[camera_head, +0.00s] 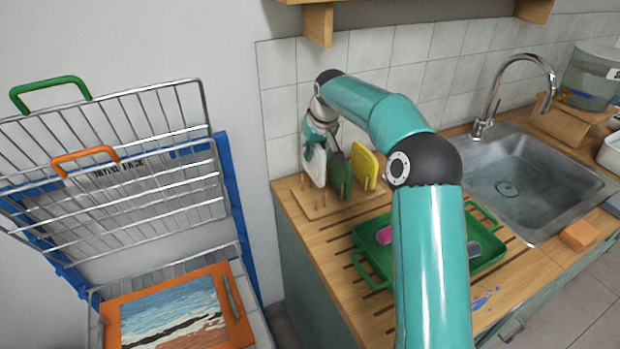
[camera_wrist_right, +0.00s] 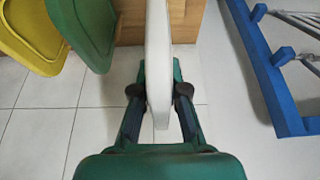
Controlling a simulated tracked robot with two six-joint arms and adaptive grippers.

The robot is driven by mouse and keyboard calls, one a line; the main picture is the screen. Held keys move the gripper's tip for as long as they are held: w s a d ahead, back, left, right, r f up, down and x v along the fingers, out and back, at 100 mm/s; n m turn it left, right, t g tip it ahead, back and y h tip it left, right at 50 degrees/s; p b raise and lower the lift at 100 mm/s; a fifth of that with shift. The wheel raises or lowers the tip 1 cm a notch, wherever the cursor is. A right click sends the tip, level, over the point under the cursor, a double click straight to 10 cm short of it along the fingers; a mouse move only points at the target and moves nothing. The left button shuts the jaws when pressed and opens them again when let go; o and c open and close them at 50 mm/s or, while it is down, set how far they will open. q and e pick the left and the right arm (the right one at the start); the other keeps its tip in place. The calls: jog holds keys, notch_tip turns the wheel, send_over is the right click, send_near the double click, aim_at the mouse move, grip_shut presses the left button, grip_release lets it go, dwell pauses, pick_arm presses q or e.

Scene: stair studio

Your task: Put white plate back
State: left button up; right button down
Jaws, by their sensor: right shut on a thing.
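The white plate (camera_head: 317,165) stands upright at the left end of the wooden peg rack (camera_head: 330,204) on the counter. My right gripper (camera_head: 318,140) is above the rack and shut on the plate's upper edge. In the right wrist view the plate (camera_wrist_right: 158,60) shows edge-on between the two fingertips of my right gripper (camera_wrist_right: 159,92). A green plate (camera_head: 340,176) and a yellow plate (camera_head: 364,165) stand in the rack to its right. I cannot tell whether the white plate's lower edge touches the rack. My left gripper is not in view.
A green tray (camera_head: 372,268) with a pink item (camera_head: 385,235) is on the counter, partly behind my right arm. A sink (camera_head: 520,180) with a faucet is at right. A wire drying rack (camera_head: 130,190) with a picture board (camera_head: 175,312) stands at left.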

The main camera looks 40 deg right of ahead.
aim_at(321, 149)
jog(key=shift+f, duration=3.5)
jog(key=c, duration=1.2)
grip_release()
jog(key=shift+f, duration=0.1)
jog(key=b+v, duration=0.1)
jog(key=v, duration=1.1)
jog(key=shift+a, duration=0.1)
